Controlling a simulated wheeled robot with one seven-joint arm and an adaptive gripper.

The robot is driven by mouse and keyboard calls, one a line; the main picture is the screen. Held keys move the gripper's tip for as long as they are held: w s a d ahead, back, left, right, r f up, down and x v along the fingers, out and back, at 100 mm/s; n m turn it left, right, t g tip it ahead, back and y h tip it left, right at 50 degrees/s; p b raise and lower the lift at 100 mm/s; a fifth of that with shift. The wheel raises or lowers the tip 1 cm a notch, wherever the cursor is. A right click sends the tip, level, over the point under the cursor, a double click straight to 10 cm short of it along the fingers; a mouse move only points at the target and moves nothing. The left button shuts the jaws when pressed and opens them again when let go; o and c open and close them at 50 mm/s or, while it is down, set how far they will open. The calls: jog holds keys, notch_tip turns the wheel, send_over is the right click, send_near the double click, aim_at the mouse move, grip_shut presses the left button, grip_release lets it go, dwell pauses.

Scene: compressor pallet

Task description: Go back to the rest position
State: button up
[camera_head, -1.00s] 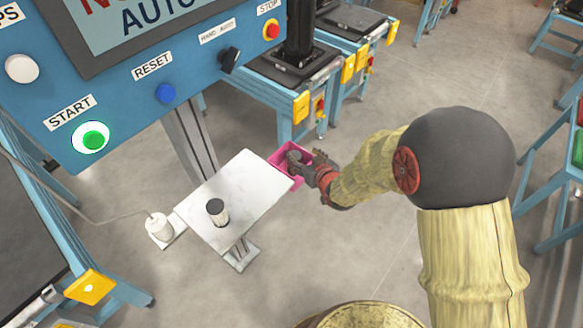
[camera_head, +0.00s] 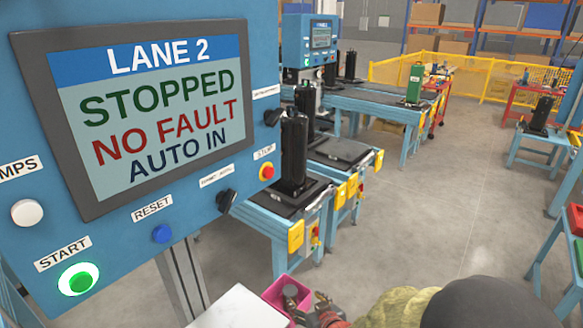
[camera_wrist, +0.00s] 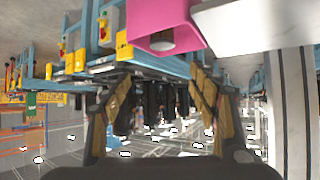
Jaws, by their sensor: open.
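My gripper (camera_head: 322,303) is at the bottom of the head view, beside the pink bin (camera_head: 271,296), with my arm's dark joint to its right. In the wrist view its two fingers (camera_wrist: 162,95) stand wide apart with nothing between them. The pink bin (camera_wrist: 165,22) shows at the top of the wrist view, apart from the fingers. A grey round part (camera_head: 290,292) shows in the bin in the head view.
A blue control panel (camera_head: 120,200) with a lane 2 screen (camera_head: 150,110) fills the left. The white stand top (camera_head: 240,308) is next to the bin. Blue conveyors with black cylinders (camera_head: 293,150) stand behind. Grey floor is open at centre right.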

jog(key=s+d+f+g+h, duration=0.2)
jog(key=s+d+f+g, duration=0.1)
jog(key=s+f, duration=0.25)
jog(key=s+d+r+m+g+h, duration=0.1)
jog(key=s+d+r+g+h, duration=0.15)
jog(key=s+d, duration=0.35)
jog(key=s+d+r+m, duration=0.1)
jog(key=s+d+r, duration=0.1)
jog(key=s+r, duration=0.3)
jog(key=s+d+r+m, duration=0.1)
jog(key=s+r, duration=0.4)
jog(key=r, duration=0.7)
jog(key=s+d+r+m, duration=0.1)
jog(key=s+d+r, duration=0.2)
jog(key=s+r, duration=0.3)
notch_tip(320, 180, up, 3)
jog(key=shift+r, duration=0.2)
jog(key=shift+a, duration=0.1)
